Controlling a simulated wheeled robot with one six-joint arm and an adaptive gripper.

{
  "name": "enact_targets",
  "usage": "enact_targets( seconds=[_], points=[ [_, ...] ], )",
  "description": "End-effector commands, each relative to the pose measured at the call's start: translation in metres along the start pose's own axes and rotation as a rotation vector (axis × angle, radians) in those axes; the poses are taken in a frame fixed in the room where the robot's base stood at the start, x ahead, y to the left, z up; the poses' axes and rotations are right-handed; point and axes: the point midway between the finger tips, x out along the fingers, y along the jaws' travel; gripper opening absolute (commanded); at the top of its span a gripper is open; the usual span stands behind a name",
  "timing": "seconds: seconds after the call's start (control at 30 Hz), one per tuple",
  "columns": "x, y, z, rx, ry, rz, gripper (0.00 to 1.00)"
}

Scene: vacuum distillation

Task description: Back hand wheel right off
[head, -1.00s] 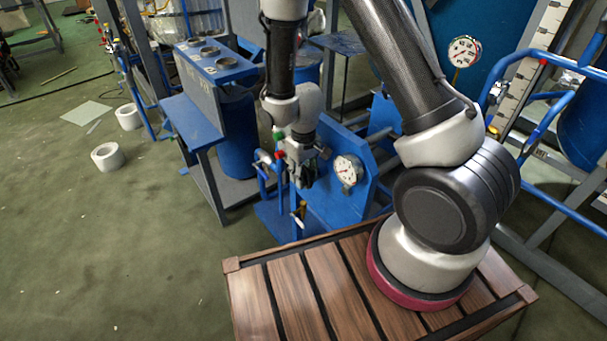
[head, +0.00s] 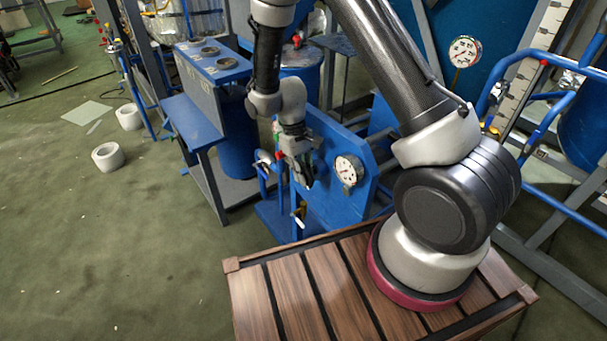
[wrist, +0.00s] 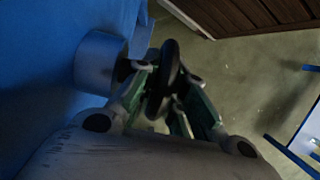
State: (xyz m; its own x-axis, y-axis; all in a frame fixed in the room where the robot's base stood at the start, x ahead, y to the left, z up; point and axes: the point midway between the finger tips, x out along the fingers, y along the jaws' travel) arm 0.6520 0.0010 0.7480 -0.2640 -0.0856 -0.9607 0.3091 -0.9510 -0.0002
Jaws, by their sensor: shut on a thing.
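In the wrist view, a dark hand wheel (wrist: 165,78) sits edge-on between the two fingers of my gripper (wrist: 170,102). The gripper is shut on it. A grey cylindrical fitting (wrist: 100,62) on a blue surface is just left of the wheel, with a short dark stem toward it. In the head view, my gripper (head: 302,178) is at the blue panel (head: 330,202), left of the pressure gauge. The wheel is hidden behind the gripper there.
A white pressure gauge (head: 349,170) is on the blue panel close to my gripper. A blue stand with round holes (head: 212,60) is to the left. My arm stands on a wooden slatted platform (head: 290,290).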

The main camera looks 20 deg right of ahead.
Motion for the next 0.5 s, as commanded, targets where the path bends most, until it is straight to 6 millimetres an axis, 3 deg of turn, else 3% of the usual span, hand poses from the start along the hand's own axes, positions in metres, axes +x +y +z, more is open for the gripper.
enact_targets(
  seconds=[0.13, 0.17, 0.27, 0.5],
  points=[
    [-0.0003, 0.0001, -0.0005, 0.000, 0.003, 0.000, 0.00],
    [-0.0003, 0.0001, -0.0005, 0.000, 0.003, 0.000, 0.16],
    [-0.0003, 0.0001, -0.0004, 0.000, 0.003, 0.000, 0.34],
    [-0.0002, 0.0001, -0.0002, 0.000, 0.002, 0.000, 0.34]
  ],
)
